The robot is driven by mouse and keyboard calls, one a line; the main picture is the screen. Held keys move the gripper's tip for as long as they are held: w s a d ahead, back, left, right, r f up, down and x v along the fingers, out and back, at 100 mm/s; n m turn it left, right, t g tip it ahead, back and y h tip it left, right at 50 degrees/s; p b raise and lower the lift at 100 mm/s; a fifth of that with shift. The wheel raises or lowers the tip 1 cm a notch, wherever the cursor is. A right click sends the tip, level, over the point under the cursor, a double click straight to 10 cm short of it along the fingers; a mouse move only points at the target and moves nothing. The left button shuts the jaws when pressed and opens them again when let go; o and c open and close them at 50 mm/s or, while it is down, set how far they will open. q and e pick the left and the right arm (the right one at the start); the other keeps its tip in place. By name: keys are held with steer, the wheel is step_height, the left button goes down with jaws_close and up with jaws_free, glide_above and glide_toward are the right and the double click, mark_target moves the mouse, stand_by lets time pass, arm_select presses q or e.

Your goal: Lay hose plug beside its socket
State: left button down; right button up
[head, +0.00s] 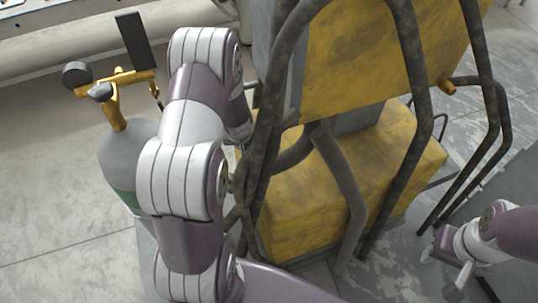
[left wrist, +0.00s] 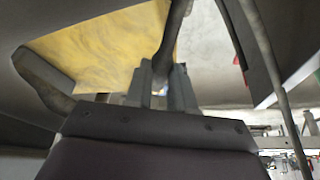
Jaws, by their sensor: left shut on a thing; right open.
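My left gripper (left wrist: 161,88) is shut on a dark grey hose end (left wrist: 171,45) in the left wrist view. The hose runs up out of the frame past a yellow panel; whether the held part is the plug itself I cannot tell. In the head view my left arm hides most of that gripper, beside the dark hoses (head: 267,130) on the machine's left side. A small brass fitting (head: 447,87) sticks out of the machine's right side; I cannot tell whether it is the socket. My right gripper (head: 474,280) is open and empty at the lower right.
The worn yellow machine (head: 375,60) with bent dark tubes fills the middle. A grey gas cylinder (head: 128,155) with a brass valve stands left of my left arm. Bare concrete floor (head: 55,190) lies at the left. A pale bench or rail runs along the top left.

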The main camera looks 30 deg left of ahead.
arm_select(q)
steer(key=p, duration=0.1)
glide_above(269, 159)
steer(key=s, duration=0.1)
steer(key=f, duration=0.4)
steer(key=shift+d+f, duration=0.15)
steer(key=shift+d, duration=0.1)
step_height(269, 159, down, 4)
steer(key=shift+f+b, duration=0.1)
steer(key=shift+b, duration=0.65)
arm_select(e)
steer(key=shift+w+r, duration=0.1)
steer(key=shift+r, duration=0.1)
arm_select(q)
steer(key=shift+f, duration=0.1)
arm_select(e)
steer(key=shift+f, duration=0.1)
arm_select(q)
steer(key=c, duration=1)
jaws_free()
steer(key=shift+o, duration=0.2)
